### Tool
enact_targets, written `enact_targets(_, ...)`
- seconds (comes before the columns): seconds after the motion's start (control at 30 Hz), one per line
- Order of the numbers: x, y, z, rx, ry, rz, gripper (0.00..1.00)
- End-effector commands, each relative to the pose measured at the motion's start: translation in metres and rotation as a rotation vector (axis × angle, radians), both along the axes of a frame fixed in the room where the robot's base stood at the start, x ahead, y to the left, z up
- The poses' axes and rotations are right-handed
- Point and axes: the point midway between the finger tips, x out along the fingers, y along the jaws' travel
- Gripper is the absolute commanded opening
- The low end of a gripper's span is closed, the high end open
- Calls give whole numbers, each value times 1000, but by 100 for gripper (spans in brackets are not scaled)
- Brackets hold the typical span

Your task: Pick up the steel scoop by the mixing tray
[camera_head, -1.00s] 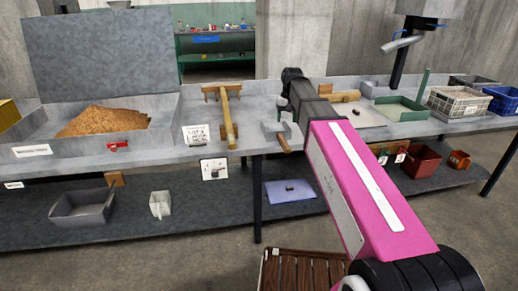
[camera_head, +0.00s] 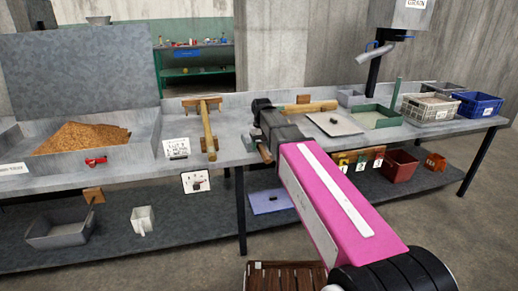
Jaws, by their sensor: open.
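The mixing tray (camera_head: 130,153) is the wide grey tray at the left of the bench, with a heap of brown grain (camera_head: 80,138) in it. To its right, past a wooden stand, a grey scoop with a wooden handle (camera_head: 265,153) lies near the bench's front edge. My gripper (camera_head: 268,133) is over this scoop and hides most of it; only the handle end and a bit of grey show. My gripper is open. Its fingers are hard to make out, and I cannot tell whether they touch the scoop.
A wooden stand with a long stick (camera_head: 207,130) is left of my gripper. A pale board (camera_head: 336,124), a green-edged tray (camera_head: 376,117) and crates (camera_head: 478,104) lie to the right. The lower shelf holds a grey pan (camera_head: 58,235) and a white scoop (camera_head: 143,220).

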Motion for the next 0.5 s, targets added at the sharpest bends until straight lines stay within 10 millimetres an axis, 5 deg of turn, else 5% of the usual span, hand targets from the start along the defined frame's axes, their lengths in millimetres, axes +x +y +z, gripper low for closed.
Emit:
enact_targets(0.2,-1,0,-27,0,1,0,60)
enact_targets(0.47,0,0,-29,0,-1,0,60)
enact_targets(0.5,0,0,-29,0,-1,0,47)
